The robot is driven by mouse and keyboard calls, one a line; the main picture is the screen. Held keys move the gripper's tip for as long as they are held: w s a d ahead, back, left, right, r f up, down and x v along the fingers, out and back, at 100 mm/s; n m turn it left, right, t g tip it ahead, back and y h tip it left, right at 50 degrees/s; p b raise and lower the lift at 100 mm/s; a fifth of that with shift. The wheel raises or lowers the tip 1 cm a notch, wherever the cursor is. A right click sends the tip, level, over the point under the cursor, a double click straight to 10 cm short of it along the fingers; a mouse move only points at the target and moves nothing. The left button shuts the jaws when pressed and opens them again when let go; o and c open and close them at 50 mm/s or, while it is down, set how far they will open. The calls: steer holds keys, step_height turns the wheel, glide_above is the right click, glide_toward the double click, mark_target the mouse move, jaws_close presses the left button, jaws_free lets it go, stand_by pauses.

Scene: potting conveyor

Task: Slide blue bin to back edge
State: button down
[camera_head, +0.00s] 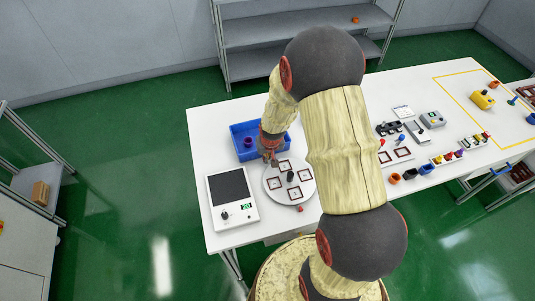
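The blue bin (239,153) stands on the white table near its back left part. A small dark purple item lies inside it. My arm reaches across the table, and my gripper (269,160) is at the bin's front right side, between the bin and the round white plate. The gripper is small and dark here, and I cannot tell whether its fingers are open or shut, or whether they touch the bin. The bin's right part is hidden behind my arm. The table's back edge (218,104) runs behind the bin, with a strip of bare table between them.
The round white plate (273,194) with dark red squares and a dark peg sits in front of the bin. A white device with a black screen (229,187) lies at the left front. Several small parts and boxes fill the right half. A grey shelf (260,30) stands behind the table.

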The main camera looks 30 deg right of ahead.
mark_target(257, 121)
steer(key=shift+f, duration=0.25)
steer(key=w+d, duration=0.2)
steer(key=w, duration=0.4)
steer(key=w+d+b, duration=0.1)
steer(key=w+d, duration=0.1)
steer(key=w, duration=0.4)
steer(key=w+d+b, duration=0.1)
steer(key=w+d, duration=0.1)
steer(key=w, duration=0.4)
steer(key=shift+r, duration=0.1)
